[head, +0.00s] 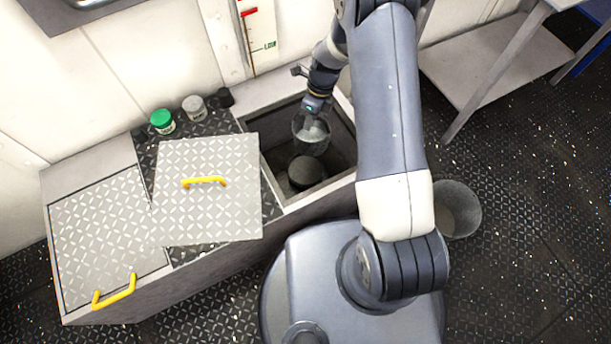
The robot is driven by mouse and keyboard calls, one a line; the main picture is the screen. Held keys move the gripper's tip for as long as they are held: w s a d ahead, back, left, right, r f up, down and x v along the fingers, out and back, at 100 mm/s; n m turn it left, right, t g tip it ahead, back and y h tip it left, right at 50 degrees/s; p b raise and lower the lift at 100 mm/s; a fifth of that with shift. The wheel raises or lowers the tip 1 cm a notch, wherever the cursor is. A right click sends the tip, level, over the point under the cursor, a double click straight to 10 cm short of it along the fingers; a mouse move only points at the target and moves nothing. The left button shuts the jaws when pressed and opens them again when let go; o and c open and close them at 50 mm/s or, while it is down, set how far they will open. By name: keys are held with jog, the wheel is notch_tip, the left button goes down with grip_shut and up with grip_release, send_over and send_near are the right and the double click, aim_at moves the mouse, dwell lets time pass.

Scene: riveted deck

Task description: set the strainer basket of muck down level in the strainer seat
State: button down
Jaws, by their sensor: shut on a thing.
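The strainer basket (309,145), a small grey see-through-looking bucket, hangs below my gripper (316,108) in the head view. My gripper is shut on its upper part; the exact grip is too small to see. A paler mass shows inside the basket. The basket is over the open well, up and slightly right of a dark round fitting (304,172) that looks like the strainer seat. The basket appears apart from it, but its height above it and exact tilt are hard to tell.
The well's pale rim (287,208) surrounds the opening. A loose tread-plate cover (205,205) with a yellow handle lies left of it. A green-lidded jar (162,121) and a grey jar (194,107) stand behind. A grey bucket (462,196) stands on the floor at right.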

aim_at(305, 139)
jog(key=f+m+b, duration=0.2)
jog(key=f+b, duration=0.1)
jog(key=f, duration=0.1)
jog(key=w+a+f+m+t+b, duration=0.1)
jog(key=f+m+b, duration=0.2)
jog(key=f, duration=0.1)
jog(key=f+m+t+b, duration=0.1)
jog(key=f+m+b, duration=0.1)
jog(key=f+b, duration=0.1)
jog(key=shift+w+a+f+m+y, duration=0.15)
jog(key=shift+a+f+m+y, duration=0.2)
jog(key=shift+f, duration=0.4)
notch_tip(305, 139, down, 10)
jog(key=b, duration=0.4)
jog(key=shift+r+b, duration=0.15)
jog(key=shift+b, duration=0.25)
jog(key=c, duration=1.5)
grip_release()
jog(key=p+v, duration=0.5)
jog(key=v, duration=0.7)
jog(key=shift+p, duration=0.35)
